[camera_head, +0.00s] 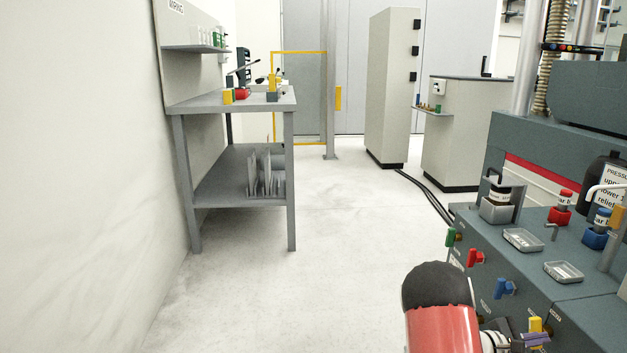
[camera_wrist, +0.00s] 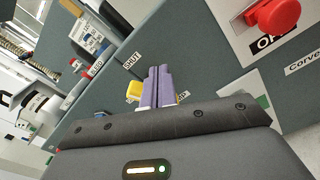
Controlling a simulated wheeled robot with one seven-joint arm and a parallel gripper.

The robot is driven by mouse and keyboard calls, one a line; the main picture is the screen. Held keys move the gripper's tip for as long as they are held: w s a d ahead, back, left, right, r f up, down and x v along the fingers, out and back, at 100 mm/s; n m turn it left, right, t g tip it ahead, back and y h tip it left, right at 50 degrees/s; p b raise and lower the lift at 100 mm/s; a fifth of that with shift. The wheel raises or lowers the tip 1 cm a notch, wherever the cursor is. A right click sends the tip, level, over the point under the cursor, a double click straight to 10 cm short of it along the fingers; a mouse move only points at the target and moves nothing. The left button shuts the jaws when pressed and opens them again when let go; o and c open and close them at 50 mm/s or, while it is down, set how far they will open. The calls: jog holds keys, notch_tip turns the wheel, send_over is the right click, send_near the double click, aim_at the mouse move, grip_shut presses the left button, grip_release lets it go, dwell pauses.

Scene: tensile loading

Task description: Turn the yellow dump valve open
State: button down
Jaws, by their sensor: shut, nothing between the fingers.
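The yellow dump valve (camera_head: 535,325) is on the front face of the grey machine at the lower right, the nearest of a row of coloured valves. In the wrist view its yellow handle (camera_wrist: 134,91) shows just left of my fingertips, partly hidden behind them, near a "SHUT" label (camera_wrist: 132,61). My gripper (camera_wrist: 158,72) has purple fingers closed together with nothing between them. In the head view the purple fingers (camera_head: 536,340) are right at the yellow handle. I cannot tell whether they touch it.
Green (camera_head: 450,237), red (camera_head: 475,258) and blue (camera_head: 506,288) valves line the same face. A red button (camera_wrist: 273,14) is close by at the wrist view's upper right. Trays and fittings sit on the machine top. A grey workbench (camera_head: 240,101) stands left; the floor between is clear.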

aim_at(530, 322)
jog(key=shift+w+f, duration=0.15)
jog(key=shift+w, duration=0.05)
jog(key=shift+w+r, duration=0.2)
jog(key=shift+r, duration=0.05)
dwell(0.6)
jog(key=shift+w+a+r+b, duration=0.1)
jog(key=shift+w+r+b, duration=0.2)
jog(key=shift+w, duration=0.1)
jog(key=shift+w+r, duration=0.1)
jog(key=shift+w, duration=0.1)
jog(key=shift+w+r+b, duration=0.2)
jog(key=shift+w+b, duration=0.1)
jog(key=shift+w, duration=0.15)
jog(key=shift+w, duration=0.25)
jog(key=shift+r, duration=0.2)
